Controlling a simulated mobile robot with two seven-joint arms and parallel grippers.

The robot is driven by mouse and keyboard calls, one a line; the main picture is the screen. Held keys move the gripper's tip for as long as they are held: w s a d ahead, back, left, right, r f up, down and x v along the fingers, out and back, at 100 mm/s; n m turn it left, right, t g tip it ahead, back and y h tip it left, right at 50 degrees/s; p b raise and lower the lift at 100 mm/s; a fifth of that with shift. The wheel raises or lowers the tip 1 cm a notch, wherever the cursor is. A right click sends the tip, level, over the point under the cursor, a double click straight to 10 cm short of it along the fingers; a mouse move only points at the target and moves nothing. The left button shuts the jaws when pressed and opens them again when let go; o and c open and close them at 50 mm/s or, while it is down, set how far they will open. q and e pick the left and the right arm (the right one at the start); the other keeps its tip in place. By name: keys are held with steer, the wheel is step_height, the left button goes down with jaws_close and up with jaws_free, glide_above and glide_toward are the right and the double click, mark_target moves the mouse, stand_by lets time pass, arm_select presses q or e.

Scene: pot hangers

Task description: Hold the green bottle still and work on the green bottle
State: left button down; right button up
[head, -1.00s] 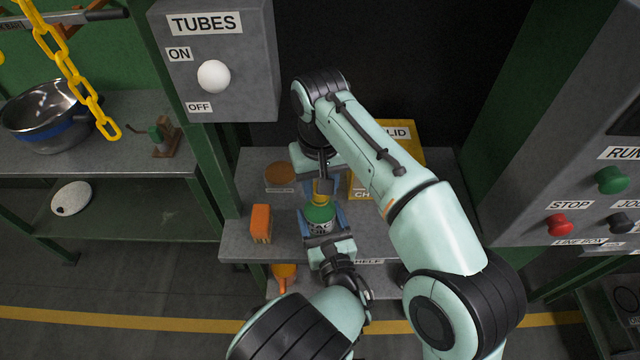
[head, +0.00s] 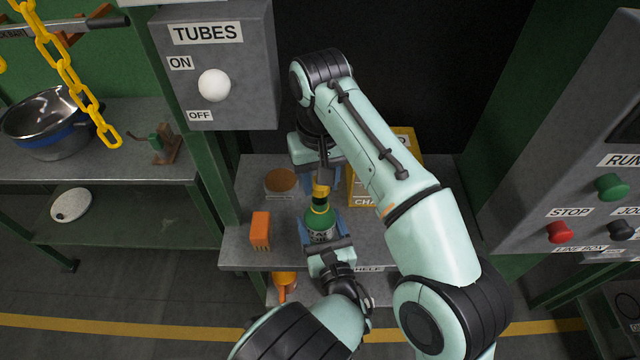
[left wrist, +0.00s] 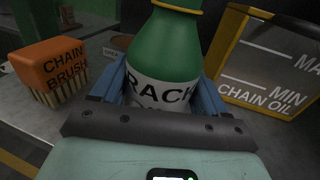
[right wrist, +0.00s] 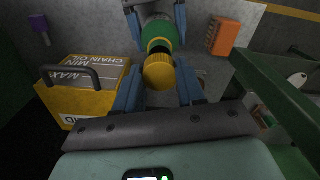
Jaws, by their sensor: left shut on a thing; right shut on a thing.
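The green bottle (head: 320,222) has a white label and a yellow ring at its neck. It stands over the grey shelf, and my left gripper (head: 325,238) is shut around its body. The left wrist view shows the bottle (left wrist: 165,60) large between the blue fingers. A yellow cap (head: 321,190) is at the top of the neck, with my right gripper (right wrist: 160,85) shut on it. The cap (right wrist: 159,73) shows between the right fingers, with the green neck beyond. I cannot tell whether the cap touches the neck. My right arm hides part of the right gripper in the head view.
An orange chain brush (head: 260,230) stands left of the bottle. A round brown-topped container (head: 281,182) is behind it. A yellow chain oil container (right wrist: 85,90) with a handle is close on the other side. An orange object (head: 285,285) is below the shelf edge.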

arm_select(q)
jaws_free()
